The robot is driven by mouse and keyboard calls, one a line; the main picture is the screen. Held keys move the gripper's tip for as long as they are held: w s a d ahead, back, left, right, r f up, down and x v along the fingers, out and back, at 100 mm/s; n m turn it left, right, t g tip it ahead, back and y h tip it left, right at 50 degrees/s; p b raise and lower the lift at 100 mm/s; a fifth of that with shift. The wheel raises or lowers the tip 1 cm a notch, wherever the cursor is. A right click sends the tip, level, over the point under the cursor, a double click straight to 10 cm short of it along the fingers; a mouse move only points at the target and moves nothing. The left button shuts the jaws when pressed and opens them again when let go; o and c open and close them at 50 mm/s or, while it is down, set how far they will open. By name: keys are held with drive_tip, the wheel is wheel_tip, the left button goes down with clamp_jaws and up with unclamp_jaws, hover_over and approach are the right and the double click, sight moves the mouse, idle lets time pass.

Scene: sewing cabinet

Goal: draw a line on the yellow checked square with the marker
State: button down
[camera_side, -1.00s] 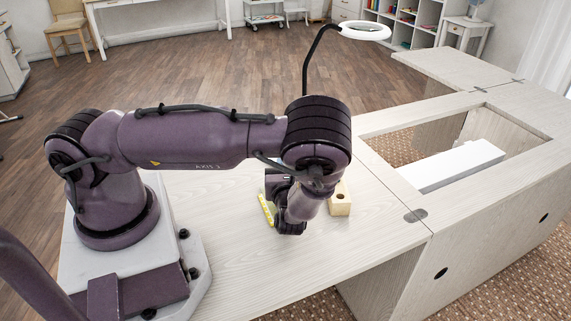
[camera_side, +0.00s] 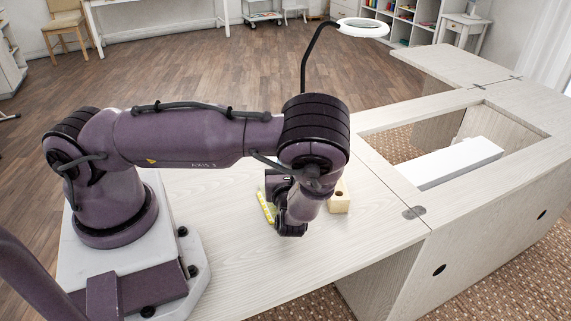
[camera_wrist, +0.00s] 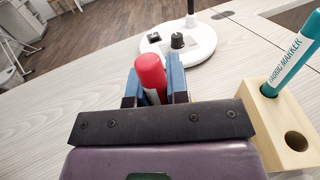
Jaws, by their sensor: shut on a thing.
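My gripper (camera_wrist: 155,86) is shut on a red-ended marker (camera_wrist: 150,70), which stands between its blue fingers in the wrist view. The marker's lower end and tip are hidden by the gripper. In the side view my wrist (camera_side: 292,222) is low over the table. The yellow checked square (camera_side: 266,207) shows only as a strip at the left of my wrist; the rest is hidden behind it. I cannot tell whether the marker touches the square.
A wooden block (camera_side: 339,200) with holes stands just right of my wrist; in the wrist view it holds a teal fabric marker (camera_wrist: 296,56) beside one empty hole. The lamp's white base (camera_wrist: 196,44) is beyond my gripper. The front table (camera_side: 230,270) is clear.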

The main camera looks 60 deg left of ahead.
drive_tip(key=shift+s+d, duration=0.2)
drive_tip(key=shift+d, duration=2.1)
idle(1.7)
drive_tip(key=shift+r, duration=0.3)
idle(0.9)
drive_tip(key=shift+r, duration=2.2)
